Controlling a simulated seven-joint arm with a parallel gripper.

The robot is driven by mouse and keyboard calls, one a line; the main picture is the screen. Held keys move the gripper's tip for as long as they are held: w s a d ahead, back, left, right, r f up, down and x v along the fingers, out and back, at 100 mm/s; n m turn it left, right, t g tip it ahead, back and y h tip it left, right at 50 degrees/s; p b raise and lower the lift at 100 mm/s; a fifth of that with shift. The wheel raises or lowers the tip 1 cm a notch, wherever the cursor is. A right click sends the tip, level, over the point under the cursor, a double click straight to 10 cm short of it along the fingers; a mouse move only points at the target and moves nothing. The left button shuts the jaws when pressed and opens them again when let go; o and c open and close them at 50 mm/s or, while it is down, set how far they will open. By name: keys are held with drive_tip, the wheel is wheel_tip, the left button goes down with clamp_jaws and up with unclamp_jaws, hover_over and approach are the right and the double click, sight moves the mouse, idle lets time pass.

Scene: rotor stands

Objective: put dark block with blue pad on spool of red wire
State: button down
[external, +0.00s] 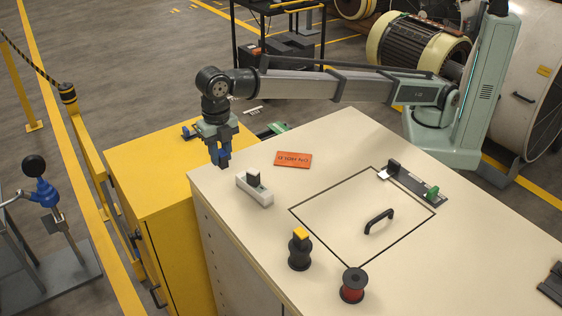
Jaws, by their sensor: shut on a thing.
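My gripper (221,153) is at the left, above the left corner of the cream cabinet top. It is shut on what looks like the dark block with the blue pad; blue shows at the fingertips, and the block's shape is mostly hidden by the fingers. The spool of red wire (353,290) stands upright near the front of the cabinet top, with a dark top flange and nothing on it. It is well to the right of my gripper and nearer the camera.
A dark spool (299,255) bearing a yellow-padded block (301,234) stands left of the red spool. A white holder (256,192) with a dark piece is close to my gripper. A black handle (379,221), orange sign (293,159) and dark rail (414,185) are on top.

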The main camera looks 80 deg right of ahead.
drive_tip(key=s+a+r+n, duration=0.2)
drive_tip(key=s+a+n, duration=0.1)
drive_tip(key=s+a, duration=1.35)
wheel_tip(320, 180, up, 4)
drive_tip(key=m, duration=0.3)
hover_over(355, 277)
drive_tip(key=shift+f, duration=4.95)
drive_tip(key=shift+f, duration=0.15)
drive_tip(key=c, duration=0.9)
unclamp_jaws()
wheel_tip(355, 277, up, 12)
drive_tip(key=shift+r, duration=0.2)
